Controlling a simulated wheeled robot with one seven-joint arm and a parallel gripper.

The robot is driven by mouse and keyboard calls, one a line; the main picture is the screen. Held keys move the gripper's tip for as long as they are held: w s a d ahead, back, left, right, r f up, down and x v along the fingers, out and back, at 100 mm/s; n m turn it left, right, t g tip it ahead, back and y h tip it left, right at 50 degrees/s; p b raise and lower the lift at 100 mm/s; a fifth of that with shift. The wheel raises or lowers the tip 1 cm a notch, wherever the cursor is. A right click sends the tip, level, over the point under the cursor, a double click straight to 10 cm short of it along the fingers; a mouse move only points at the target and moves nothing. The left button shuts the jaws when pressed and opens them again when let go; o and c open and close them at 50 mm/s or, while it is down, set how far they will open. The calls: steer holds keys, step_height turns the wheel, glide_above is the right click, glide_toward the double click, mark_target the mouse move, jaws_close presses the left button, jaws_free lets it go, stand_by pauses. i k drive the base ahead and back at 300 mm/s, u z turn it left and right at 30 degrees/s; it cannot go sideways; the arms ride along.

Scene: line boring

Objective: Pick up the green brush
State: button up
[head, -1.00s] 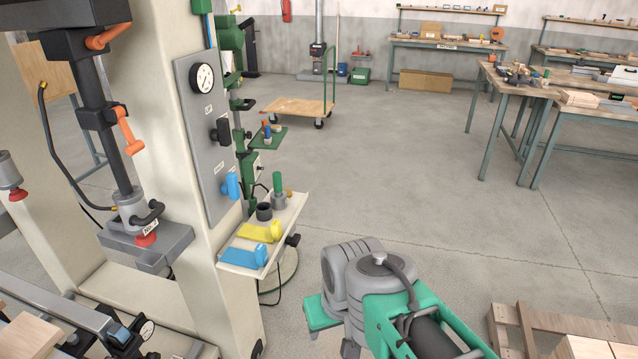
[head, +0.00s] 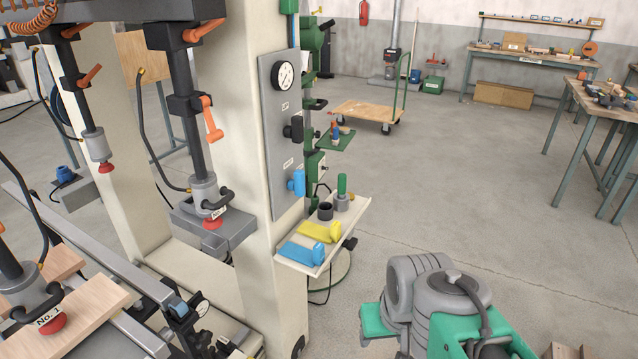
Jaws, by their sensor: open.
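A green upright handle (head: 342,185), which looks like the green brush, stands in a grey round holder (head: 342,202) on a small cream tray (head: 354,213) at the side of the press. Its lower end is hidden in the holder, so I cannot see bristles. My arm shows at the bottom right, below and to the right of the tray and apart from it. My gripper is not in view.
A black cup (head: 325,211), a yellow tool (head: 322,232) and a blue tool (head: 302,253) share the tray. The cream press column (head: 258,130) rises left of it. A flat cart (head: 365,111) stands behind. Open floor lies to the right.

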mark_target(342, 177)
steer(key=z, duration=0.8)
steer(key=i, duration=2.25)
steer(key=u, duration=3.75)
